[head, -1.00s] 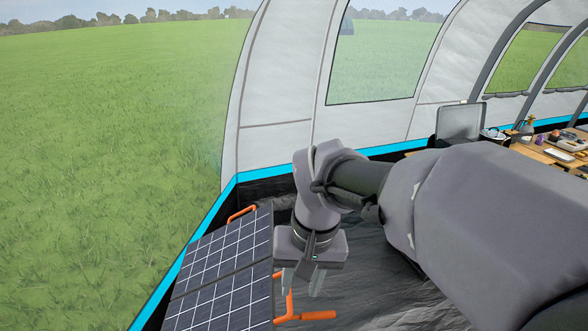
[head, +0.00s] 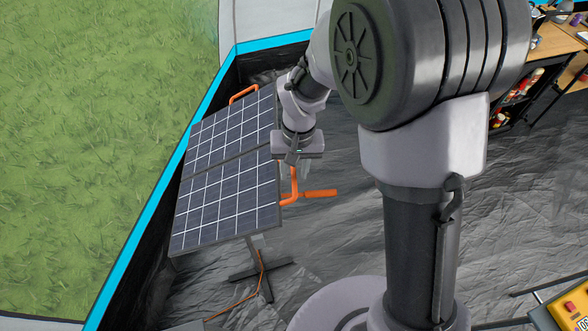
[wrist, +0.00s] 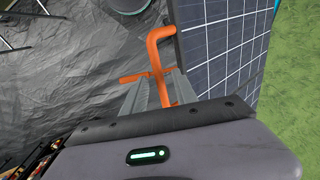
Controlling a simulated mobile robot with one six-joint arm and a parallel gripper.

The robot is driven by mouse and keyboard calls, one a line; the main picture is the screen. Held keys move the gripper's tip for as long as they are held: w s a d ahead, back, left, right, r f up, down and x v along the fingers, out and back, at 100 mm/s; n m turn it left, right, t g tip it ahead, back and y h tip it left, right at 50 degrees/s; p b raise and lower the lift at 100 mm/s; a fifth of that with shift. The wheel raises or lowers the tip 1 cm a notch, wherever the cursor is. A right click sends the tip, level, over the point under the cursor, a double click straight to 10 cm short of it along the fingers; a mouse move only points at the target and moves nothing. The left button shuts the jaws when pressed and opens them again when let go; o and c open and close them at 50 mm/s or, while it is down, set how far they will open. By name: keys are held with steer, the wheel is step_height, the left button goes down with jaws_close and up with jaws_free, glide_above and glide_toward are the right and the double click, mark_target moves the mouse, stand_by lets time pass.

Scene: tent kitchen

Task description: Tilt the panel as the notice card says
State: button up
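The dark solar panel (head: 225,180) stands tilted on a black stand at the left of the head view, beside the tent wall. An orange handle (head: 318,193) sticks out from its right edge, and another orange bar (head: 243,93) is at its far top edge. My gripper (head: 297,162) is at the panel's right edge, just above the handle. In the wrist view the fingers of my gripper (wrist: 158,88) are apart, with the orange handle (wrist: 158,52) running between them. I cannot tell whether they touch it. I cannot make out a notice card.
The stand's foot (head: 262,272) and an orange cable lie on the dark groundsheet (head: 330,235). A wooden table (head: 550,40) with shelves stands at the upper right. A yellow box (head: 572,308) is cut off at the lower right. Bare floor lies right of the panel.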

steer(key=shift+w+f, duration=0.2)
steer(key=shift+f, duration=0.1)
steer(key=shift+s, duration=0.1)
steer(key=shift+c, duration=0.2)
jaws_close()
stand_by(0.9)
